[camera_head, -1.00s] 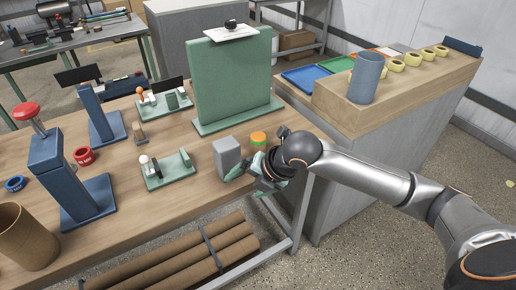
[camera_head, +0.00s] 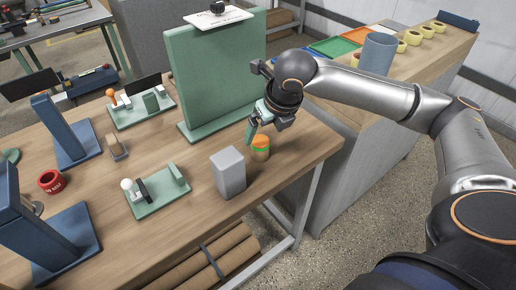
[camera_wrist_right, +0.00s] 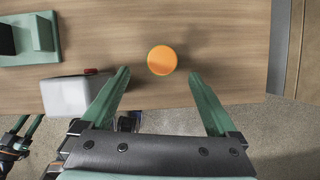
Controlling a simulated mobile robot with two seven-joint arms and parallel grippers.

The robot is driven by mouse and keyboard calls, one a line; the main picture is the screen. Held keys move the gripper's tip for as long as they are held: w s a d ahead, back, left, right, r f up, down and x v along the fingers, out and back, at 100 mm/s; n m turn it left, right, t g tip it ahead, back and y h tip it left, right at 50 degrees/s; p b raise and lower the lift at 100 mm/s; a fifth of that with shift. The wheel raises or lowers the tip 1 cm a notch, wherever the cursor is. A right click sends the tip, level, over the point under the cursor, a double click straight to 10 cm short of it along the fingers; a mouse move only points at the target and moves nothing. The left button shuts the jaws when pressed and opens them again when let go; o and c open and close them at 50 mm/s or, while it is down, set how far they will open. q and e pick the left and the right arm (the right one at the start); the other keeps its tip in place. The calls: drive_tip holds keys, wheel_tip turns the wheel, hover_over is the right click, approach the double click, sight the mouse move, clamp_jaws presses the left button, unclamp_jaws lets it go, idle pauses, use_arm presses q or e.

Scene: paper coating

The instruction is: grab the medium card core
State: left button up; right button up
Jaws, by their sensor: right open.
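A small orange cylinder with a green band (camera_head: 260,147) stands upright near the right end of the wooden table; in the right wrist view its round orange top (camera_wrist_right: 162,60) shows. I cannot tell for sure which thing is the medium card core. My right gripper (camera_head: 256,123) is just above and beside this cylinder. In the right wrist view its green fingers (camera_wrist_right: 159,74) are spread and empty, with the orange top between and slightly beyond their tips. My left gripper appears at the lower left of the right wrist view (camera_wrist_right: 22,128), its green fingers apart and empty.
A grey block (camera_head: 229,173) stands left of the cylinder. A tall green panel (camera_head: 222,75) stands behind it. A green fixture (camera_head: 160,196), blue stands and a red ring (camera_head: 51,181) are farther left. Long brown tubes (camera_head: 228,250) lie below the table. A blue-grey cylinder (camera_head: 378,53) stands on the cabinet.

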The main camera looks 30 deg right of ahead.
sight(263, 144)
drive_tip(key=x, duration=0.3)
drive_tip(key=shift+w+f, duration=0.1)
drive_tip(key=shift+f, duration=0.2)
drive_tip(key=shift+s+b+x, duration=0.15)
drive_tip(key=shift+b+x, duration=0.15)
drive_tip(key=shift+x, duration=1.05)
drive_tip(key=shift+s+b+x, duration=0.2)
drive_tip(key=shift+b+x, duration=0.1)
drive_tip(key=shift+x, duration=1.05)
drive_tip(key=shift+d+f, duration=0.1)
drive_tip(key=shift+d, duration=0.1)
drive_tip(key=shift+c, duration=0.3)
drive_tip(key=c, duration=1.3)
